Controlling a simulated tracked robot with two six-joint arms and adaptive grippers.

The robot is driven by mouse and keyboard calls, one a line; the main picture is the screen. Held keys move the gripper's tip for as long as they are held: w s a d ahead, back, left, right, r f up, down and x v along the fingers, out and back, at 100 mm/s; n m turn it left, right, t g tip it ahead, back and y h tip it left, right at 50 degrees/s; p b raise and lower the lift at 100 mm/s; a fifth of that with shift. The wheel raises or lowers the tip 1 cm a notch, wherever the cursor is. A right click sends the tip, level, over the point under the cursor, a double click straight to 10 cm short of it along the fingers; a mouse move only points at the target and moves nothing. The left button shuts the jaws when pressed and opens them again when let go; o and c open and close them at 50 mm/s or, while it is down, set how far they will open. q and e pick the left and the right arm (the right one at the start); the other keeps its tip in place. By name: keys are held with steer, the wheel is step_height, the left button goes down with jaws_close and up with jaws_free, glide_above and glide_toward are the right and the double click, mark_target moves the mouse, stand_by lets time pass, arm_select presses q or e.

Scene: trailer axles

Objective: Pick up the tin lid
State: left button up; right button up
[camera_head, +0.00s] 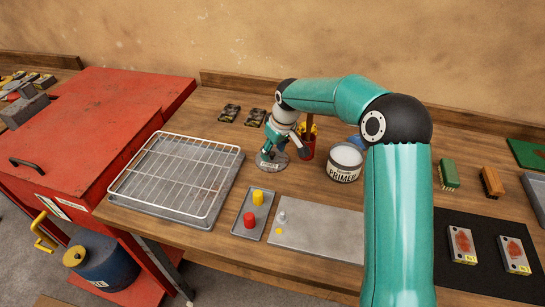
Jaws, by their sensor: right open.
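The primer tin (343,174) stands open on the bench, with pale contents showing at its top. A grey round disc (278,164), which looks like the tin lid, lies flat on the bench left of the tin. My right gripper (270,153) is open and points down right over the disc, covering part of it. I cannot tell whether its fingers touch the disc. My left gripper is not in view.
A red pot (308,150) with brushes stands close to the right of my gripper. A wire rack (175,175) lies to the left. A small tray with red and yellow pegs (249,219) and a grey plate (330,232) lie in front.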

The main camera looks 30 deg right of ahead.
steer(key=shift+x, duration=1)
jaws_close()
